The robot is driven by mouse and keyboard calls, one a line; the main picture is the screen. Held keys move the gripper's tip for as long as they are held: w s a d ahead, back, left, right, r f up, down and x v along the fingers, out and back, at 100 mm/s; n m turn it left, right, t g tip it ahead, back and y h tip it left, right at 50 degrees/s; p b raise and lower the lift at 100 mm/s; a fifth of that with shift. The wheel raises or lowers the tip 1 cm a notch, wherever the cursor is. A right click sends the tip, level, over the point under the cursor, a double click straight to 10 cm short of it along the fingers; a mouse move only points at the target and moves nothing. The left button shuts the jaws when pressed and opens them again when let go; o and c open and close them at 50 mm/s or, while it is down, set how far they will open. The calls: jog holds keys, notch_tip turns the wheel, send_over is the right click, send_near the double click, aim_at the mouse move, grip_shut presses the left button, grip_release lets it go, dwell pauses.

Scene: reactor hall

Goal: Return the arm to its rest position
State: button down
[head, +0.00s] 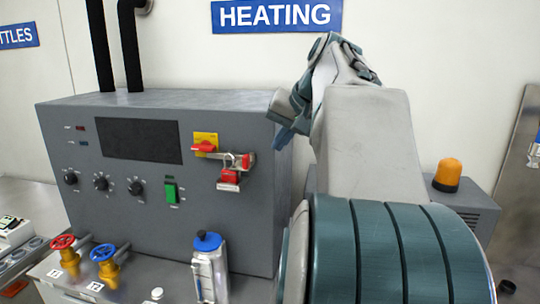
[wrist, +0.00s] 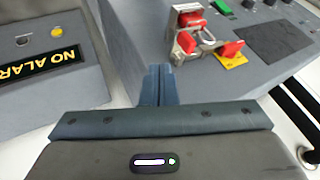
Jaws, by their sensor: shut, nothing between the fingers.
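My arm rises from the lower right of the head view and bends over at the top. My gripper (head: 283,137) hangs at the bent end, beside the right edge of the grey control cabinet (head: 215,120). In the wrist view my gripper (wrist: 158,72) has its two blue fingers together with nothing between them. The fingertips appear apart from the cabinet. The cabinet's red padlock and metal hasp (wrist: 188,38) show ahead of the fingers in the wrist view. My arm hides part of the wall and whatever lies behind it.
The cabinet front has a red rotary switch on a yellow plate (head: 205,144), a green switch (head: 171,192) and black knobs. A blue-capped canister (head: 208,262) and red and blue valves stand in front. An orange beacon (head: 447,174) sits right. A "NO ALARM" label (wrist: 42,68) shows in the wrist view.

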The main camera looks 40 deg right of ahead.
jog(key=shift+d+v, duration=0.15)
jog(key=shift+v, duration=0.95)
jog(key=shift+d+v, duration=0.15)
jog(key=shift+v, duration=0.9)
jog(key=shift+s+f, duration=0.1)
jog(key=shift+f, duration=0.05)
jog(key=s+a+f+n+g, duration=0.1)
jog(key=s+a+f+n, duration=0.2)
jog(key=a+f, duration=0.5)
jog(key=s+a+f+n+g, duration=0.1)
jog(key=s+a+f+n, duration=0.1)
jog(key=a+f, duration=0.6)
jog(key=s+a+f+n+g, duration=0.1)
jog(key=s+a+f+n, duration=0.2)
jog(key=a+f, duration=0.5)
notch_tip(320, 180, down, 6)
jog(key=shift+s+a+r+n+g, duration=0.1)
jog(key=shift+s+a+n+g, duration=0.25)
jog(key=shift+s, duration=0.3)
